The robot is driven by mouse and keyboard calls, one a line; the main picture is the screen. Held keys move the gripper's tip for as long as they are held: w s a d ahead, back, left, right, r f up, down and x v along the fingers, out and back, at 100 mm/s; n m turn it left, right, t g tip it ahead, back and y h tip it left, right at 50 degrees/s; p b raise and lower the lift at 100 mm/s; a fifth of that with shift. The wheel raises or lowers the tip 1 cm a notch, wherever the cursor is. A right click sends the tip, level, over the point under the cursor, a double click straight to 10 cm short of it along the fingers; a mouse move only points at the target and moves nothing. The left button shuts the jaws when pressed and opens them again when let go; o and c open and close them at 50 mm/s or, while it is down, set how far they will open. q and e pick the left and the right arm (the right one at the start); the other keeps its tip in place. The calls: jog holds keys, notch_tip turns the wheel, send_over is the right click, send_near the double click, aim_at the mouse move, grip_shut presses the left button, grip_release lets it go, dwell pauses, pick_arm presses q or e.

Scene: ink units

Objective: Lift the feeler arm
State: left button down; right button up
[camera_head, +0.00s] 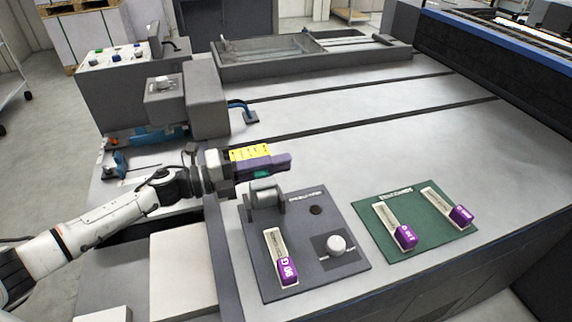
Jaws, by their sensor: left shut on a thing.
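My left gripper (240,172) reaches in from the left, above the far left corner of the grey panel. It is shut on a purple piece with a yellow label (251,153), with a bit of green on its side. The jaws partly hide this piece. A grey cylinder in a bracket (265,196) stands on the panel just below it. I cannot tell which part is the feeler arm, or whether the held piece joins the bracket. My right gripper is not in view.
The grey panel (318,268) also carries a purple-ended unit (285,262) and a white knob (336,244). A green mat (440,246) to its right holds two similar units (394,228) (444,204). A grey machine block (205,100) stands behind. The middle tabletop is clear.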

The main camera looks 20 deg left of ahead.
pick_arm(q)
jog(key=shift+a, duration=0.1)
dwell(0.3)
jog(key=c, duration=1.8)
grip_release()
jog(key=b+v, duration=0.1)
jog(key=v, duration=0.9)
jog(key=shift+b, duration=0.35)
jog(key=shift+s+a, duration=0.1)
